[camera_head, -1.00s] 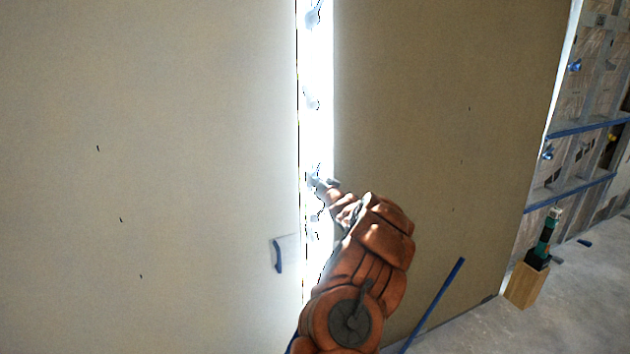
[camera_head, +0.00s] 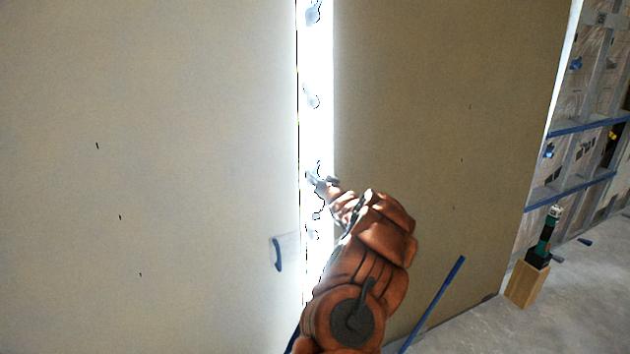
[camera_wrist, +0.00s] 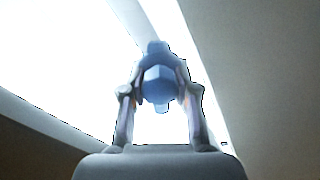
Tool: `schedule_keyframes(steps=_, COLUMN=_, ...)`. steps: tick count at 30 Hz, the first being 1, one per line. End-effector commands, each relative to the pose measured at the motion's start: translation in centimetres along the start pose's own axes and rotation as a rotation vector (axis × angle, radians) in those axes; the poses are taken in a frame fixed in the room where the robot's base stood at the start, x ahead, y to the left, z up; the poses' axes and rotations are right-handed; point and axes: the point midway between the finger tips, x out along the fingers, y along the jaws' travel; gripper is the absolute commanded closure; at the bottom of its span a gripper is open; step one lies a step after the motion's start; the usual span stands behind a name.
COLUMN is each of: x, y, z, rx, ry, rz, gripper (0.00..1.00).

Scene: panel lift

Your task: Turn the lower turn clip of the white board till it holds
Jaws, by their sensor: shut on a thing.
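The white board shows as a narrow, very bright upright strip (camera_head: 317,130) between two large panels. Pale blue-grey clips sit along it, one near the top (camera_head: 313,12) and one at mid-height (camera_head: 311,96). My gripper (camera_head: 322,184) reaches the strip from the lower right, below the mid-height clip. In the wrist view, my gripper (camera_wrist: 160,88) is shut on a blue clip (camera_wrist: 158,80), with one finger on each side of it. Glare hides the clip's far end and how it meets the board.
A large pale panel (camera_head: 150,180) stands left of the strip and a tan panel (camera_head: 430,130) right of it. A blue bar (camera_head: 433,303) leans at the lower right. A wooden box with a green-black tool (camera_head: 527,284) stands on the concrete floor (camera_head: 560,320). Blue-railed framing (camera_head: 585,125) is beyond.

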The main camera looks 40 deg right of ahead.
Motion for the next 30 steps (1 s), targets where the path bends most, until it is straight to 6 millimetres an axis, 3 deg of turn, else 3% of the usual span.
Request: schedule_keyframes(steps=30, x=-0.06, y=0.08, z=0.53, rx=-0.897, ry=0.002, rz=0.001, gripper=1.00)
